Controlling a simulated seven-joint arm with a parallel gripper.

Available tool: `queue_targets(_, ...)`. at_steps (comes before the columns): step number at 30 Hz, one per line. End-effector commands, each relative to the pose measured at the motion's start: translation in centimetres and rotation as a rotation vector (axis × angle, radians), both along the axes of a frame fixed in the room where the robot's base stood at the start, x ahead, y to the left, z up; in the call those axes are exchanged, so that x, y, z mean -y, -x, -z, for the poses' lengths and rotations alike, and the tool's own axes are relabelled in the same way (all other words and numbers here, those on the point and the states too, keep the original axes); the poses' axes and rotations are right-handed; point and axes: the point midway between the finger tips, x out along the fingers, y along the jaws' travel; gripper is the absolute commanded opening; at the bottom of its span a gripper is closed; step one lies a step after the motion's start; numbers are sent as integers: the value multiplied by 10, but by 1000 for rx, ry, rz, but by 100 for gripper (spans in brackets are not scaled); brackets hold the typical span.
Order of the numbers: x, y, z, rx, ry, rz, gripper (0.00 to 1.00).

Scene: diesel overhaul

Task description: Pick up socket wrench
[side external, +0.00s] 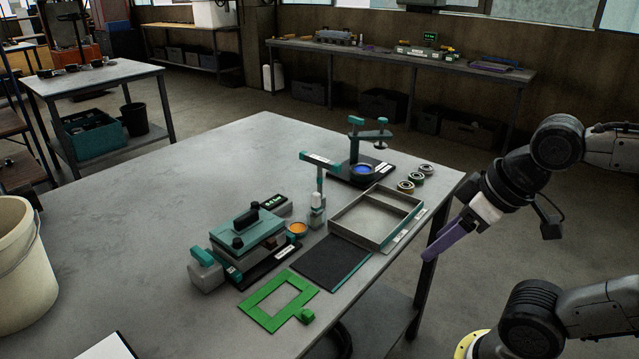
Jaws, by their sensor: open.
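My gripper (432,252), with long purple fingers, hangs at the right edge of the grey workbench (180,220), pointing down and left. It is seen side-on and holds nothing that I can see. It is apart from the items on the bench. I cannot pick out a socket wrench with certainty. An upright tool with a teal crossbar (321,161) stands near the bench middle, but I cannot tell what it is.
A teal-topped device (248,232), a green frame (262,308), a black mat (322,262), an open tray (345,232), a teal stand (354,140) and several small rings (406,187) crowd the bench's right side. A bucket (18,265) stands left. The bench's left half is mostly clear.

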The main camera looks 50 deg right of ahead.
Motion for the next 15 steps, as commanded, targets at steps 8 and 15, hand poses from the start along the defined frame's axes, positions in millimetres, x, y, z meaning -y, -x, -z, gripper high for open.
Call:
queue_targets(8,-4,-44,-63,84,41,-120,60)
queue_targets(15,14,-145,-123,96,68,-154,60)
